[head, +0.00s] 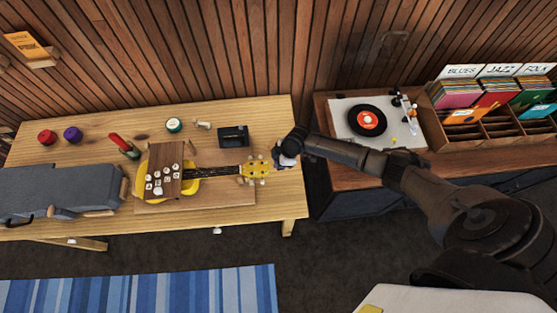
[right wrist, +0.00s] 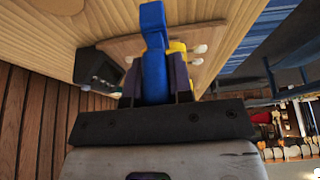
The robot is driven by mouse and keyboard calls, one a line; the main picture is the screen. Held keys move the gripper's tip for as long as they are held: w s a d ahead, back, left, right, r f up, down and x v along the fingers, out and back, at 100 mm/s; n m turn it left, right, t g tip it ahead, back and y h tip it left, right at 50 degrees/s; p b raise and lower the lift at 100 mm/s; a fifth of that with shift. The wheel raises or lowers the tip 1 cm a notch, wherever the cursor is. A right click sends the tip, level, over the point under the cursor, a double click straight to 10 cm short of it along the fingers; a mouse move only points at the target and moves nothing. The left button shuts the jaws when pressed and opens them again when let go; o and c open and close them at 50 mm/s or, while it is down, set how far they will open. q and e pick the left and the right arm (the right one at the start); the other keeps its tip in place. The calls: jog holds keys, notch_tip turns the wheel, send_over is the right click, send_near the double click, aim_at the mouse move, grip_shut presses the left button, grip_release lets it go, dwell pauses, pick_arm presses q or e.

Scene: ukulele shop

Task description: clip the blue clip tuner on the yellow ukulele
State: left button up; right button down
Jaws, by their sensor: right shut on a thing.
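The yellow ukulele (head: 193,188) lies on a wooden board on the workbench, its neck pointing right and its yellow headstock (head: 257,169) near the bench's right end. A brown block with several white knobs covers much of its body. My right gripper (head: 283,160) is just right of the headstock. In the right wrist view it is shut on the blue clip tuner (right wrist: 153,45), which stands up between the fingers. The yellow headstock (right wrist: 178,47) shows partly behind the tuner there; whether they touch I cannot tell. My left gripper is not in view.
A black box (head: 233,135) sits behind the neck. A grey case (head: 60,190) lies at the bench's left. Small round tins and a red-and-green item stand at the back left. A turntable (head: 368,121) and record crates (head: 490,125) occupy the cabinet to the right.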

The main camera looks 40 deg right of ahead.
jog(key=shift+w+a+b, duration=0.15)
jog(key=shift+w+a, duration=0.5)
jog(key=shift+a, duration=0.25)
jog(key=shift+w+a+b, duration=0.15)
jog(key=shift+w+a, duration=0.5)
jog(key=shift+a, duration=0.25)
dwell(3.7)
jog(key=c, duration=0.9)
grip_release()
jog(key=shift+c, duration=0.2)
jog(key=v, duration=1.4)
